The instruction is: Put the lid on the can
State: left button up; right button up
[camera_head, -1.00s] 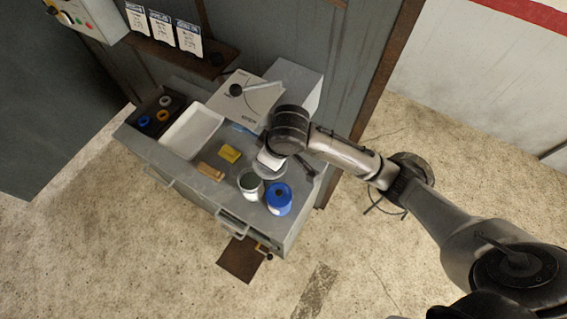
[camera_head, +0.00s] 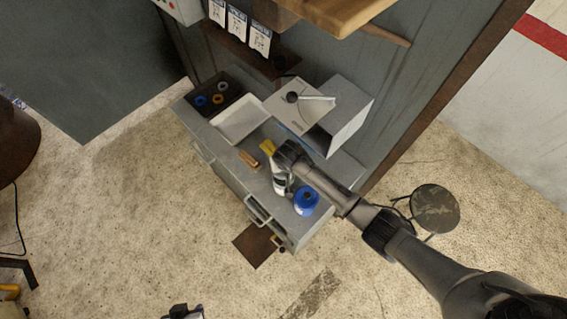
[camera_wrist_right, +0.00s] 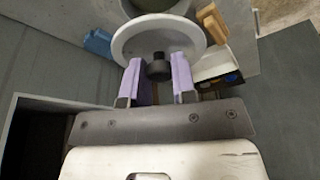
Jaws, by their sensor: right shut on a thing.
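The lid (camera_wrist_right: 125,42) is a pale round disc with a raised rim and a black knob. My right gripper (camera_wrist_right: 158,68) is shut on the knob, with one lilac finger on each side. The can (camera_head: 279,184) is pale and stands on the grey cabinet top, partly hidden behind my right gripper and wrist in the head view. In the right wrist view, a dark round opening (camera_wrist_right: 155,4), apparently the can's, shows just past the lid. I cannot tell whether they touch. My left gripper (camera_head: 183,312) is only partly in view at the bottom edge, away from the cabinet.
A blue-topped container (camera_head: 306,200) stands right beside the can. A wooden block (camera_head: 249,160), a yellow item (camera_head: 267,147), a white tray (camera_head: 240,119) and a dark bin with coloured rolls (camera_head: 217,96) lie leftward. A pale box (camera_head: 345,110) stands behind.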

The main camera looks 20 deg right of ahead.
jog(key=shift+f+b, duration=2.1)
jog(key=shift+b, duration=0.25)
jog(key=shift+f+b, duration=0.55)
jog(key=shift+f, duration=0.5)
jog(key=shift+p, duration=0.4)
jog(key=shift+p, duration=0.3)
jog(key=shift+f, duration=0.15)
jog(key=shift+p, duration=0.5)
